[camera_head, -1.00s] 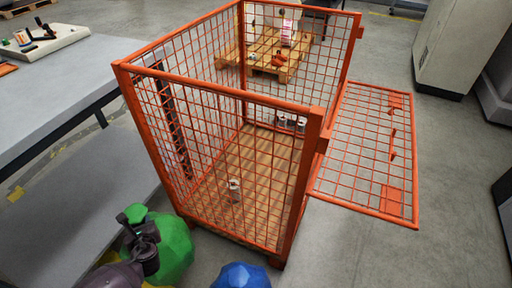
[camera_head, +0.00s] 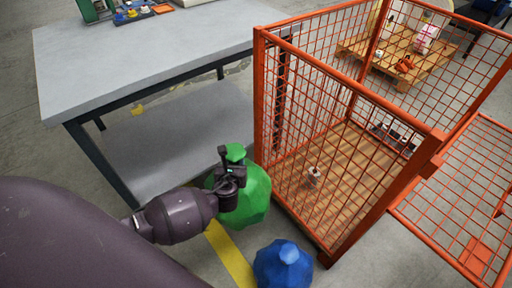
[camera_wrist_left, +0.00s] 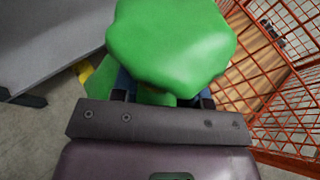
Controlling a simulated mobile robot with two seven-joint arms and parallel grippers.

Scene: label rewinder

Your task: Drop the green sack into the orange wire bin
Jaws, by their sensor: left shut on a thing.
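The green sack (camera_head: 246,201) hangs beside the near left side of the orange wire bin (camera_head: 348,88), outside it. My left gripper (camera_head: 233,165) is shut on the sack's narrow neck near its top. In the left wrist view the green sack (camera_wrist_left: 172,40) fills the upper middle, with the gripper (camera_wrist_left: 160,97) below it and the bin's mesh (camera_wrist_left: 290,95) to the right. The bin's top is open, and a small whitish item (camera_head: 314,177) stands on its wooden floor. My right gripper is not in view.
A blue sack (camera_head: 283,266) sits on the floor in front of the bin. A grey table (camera_head: 150,55) with a lower shelf stands left of the bin. The bin's mesh door (camera_head: 465,200) lies open at right. A pallet with small items (camera_head: 400,60) is behind.

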